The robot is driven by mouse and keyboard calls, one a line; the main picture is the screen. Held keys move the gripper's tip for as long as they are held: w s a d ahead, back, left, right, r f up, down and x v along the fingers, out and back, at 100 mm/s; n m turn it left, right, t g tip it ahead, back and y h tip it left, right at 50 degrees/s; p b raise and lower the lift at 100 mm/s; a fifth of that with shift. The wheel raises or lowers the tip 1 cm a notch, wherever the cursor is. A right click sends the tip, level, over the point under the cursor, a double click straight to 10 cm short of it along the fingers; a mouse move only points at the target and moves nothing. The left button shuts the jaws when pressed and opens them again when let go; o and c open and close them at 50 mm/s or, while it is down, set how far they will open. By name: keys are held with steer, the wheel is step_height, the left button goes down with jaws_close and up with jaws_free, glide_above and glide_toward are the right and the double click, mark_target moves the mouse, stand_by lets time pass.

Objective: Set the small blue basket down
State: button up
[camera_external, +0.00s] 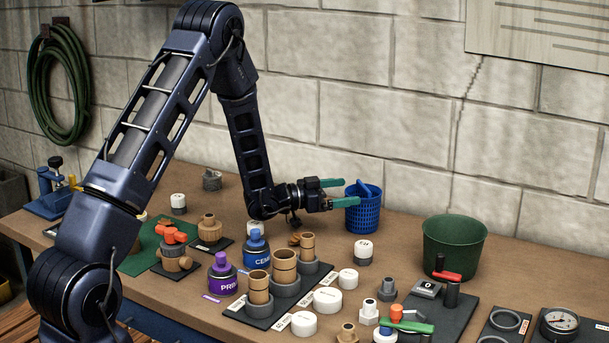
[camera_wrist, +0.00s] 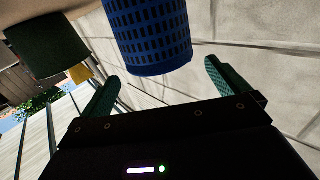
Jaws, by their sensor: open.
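The small blue basket (camera_external: 363,215) appears to stand upright on the workbench near the wall, with something blue showing at its top. My gripper (camera_external: 346,192) is open, with its two green fingers pointing right at the upper part of the basket. In the wrist view the basket (camera_wrist: 150,40) is ahead of my open gripper (camera_wrist: 161,74). Its near edge lies about level with the fingertips, with space on both sides. No finger visibly presses on it.
A green bucket (camera_external: 454,249) stands right of the basket. A white-capped fitting (camera_external: 363,252), a blue-capped can (camera_external: 256,248) and tan cylinders on a dark board (camera_external: 240,311) are in front. The block wall (camera_external: 420,130) is close behind. Bare bench shows between basket and bucket.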

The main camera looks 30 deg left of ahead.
steer(key=v, duration=0.6)
steer(key=s+a+r+n+t+y, duration=0.1)
steer(key=a+r+y, duration=0.1)
steer(key=r+y, duration=0.35)
steer(key=a+r+n+y, duration=0.2)
steer(key=a+r, duration=0.1)
steer(key=r, duration=0.5)
steer(key=s+a+r+n+g+y, duration=0.25)
steer(key=s+a+r+y, duration=0.2)
steer(key=s+r, duration=0.55)
steer(key=s+d+r+n+g, duration=0.1)
steer(key=s+g, duration=0.2)
steer(key=s, duration=1.5)
steer(key=s+d+r+n+g, duration=0.1)
steer(key=s+d+n+g, duration=0.1)
steer(key=s, duration=1.7)
steer(key=shift+g+y, duration=0.4)
steer(key=shift+g, duration=0.45)
